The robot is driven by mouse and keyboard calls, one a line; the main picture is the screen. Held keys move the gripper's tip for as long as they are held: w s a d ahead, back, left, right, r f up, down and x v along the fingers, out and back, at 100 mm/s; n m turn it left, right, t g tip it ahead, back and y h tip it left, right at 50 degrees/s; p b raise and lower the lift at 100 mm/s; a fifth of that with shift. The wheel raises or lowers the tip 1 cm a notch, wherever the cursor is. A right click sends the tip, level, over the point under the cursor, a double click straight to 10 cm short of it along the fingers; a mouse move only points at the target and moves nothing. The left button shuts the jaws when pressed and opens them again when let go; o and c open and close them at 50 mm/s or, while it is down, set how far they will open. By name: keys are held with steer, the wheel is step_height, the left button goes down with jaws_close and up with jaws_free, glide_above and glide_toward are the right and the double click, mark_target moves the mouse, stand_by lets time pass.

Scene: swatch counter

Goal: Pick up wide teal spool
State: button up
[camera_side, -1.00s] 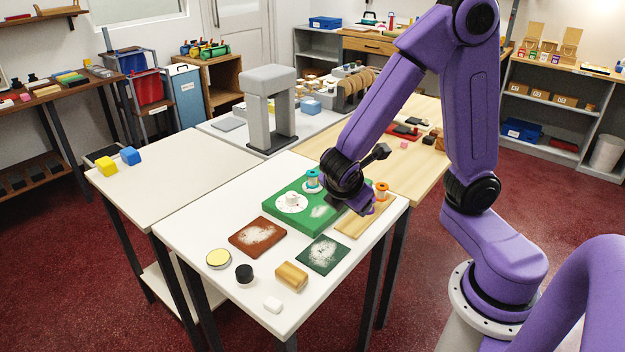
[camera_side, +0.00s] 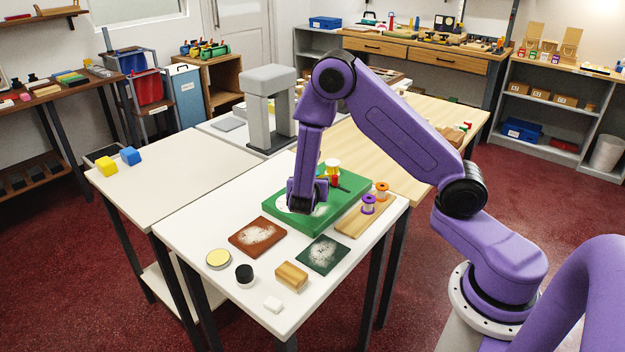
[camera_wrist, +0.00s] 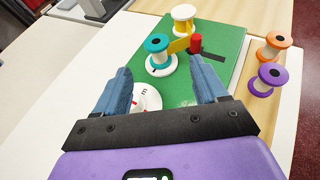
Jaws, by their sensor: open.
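The teal spool (camera_wrist: 157,50) stands upright on a white disc (camera_wrist: 162,68) on the green board (camera_wrist: 222,55) in the wrist view. My arm hides this spool in the side view. My gripper (camera_wrist: 159,72) is open and empty, its two fingers pointing toward the spool's side of the board. The spool shows beyond and between the fingertips, apart from them. In the side view, my gripper (camera_side: 305,207) is low over the left part of the green board (camera_side: 350,200).
A white spool with yellow (camera_wrist: 183,18) and a red cylinder (camera_wrist: 195,43) stand close by the teal spool. An orange spool (camera_wrist: 277,42) and a purple spool (camera_wrist: 268,78) stand on the wooden board (camera_side: 352,224). A second white disc (camera_wrist: 147,97) lies between my fingers.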

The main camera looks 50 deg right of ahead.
steer(key=x, duration=0.6)
steer(key=shift+w+x, duration=0.25)
steer(key=shift+x, duration=2.55)
steer(key=shift+a+r, duration=0.1)
steer(key=shift+r, duration=0.05)
steer(key=c, duration=1)
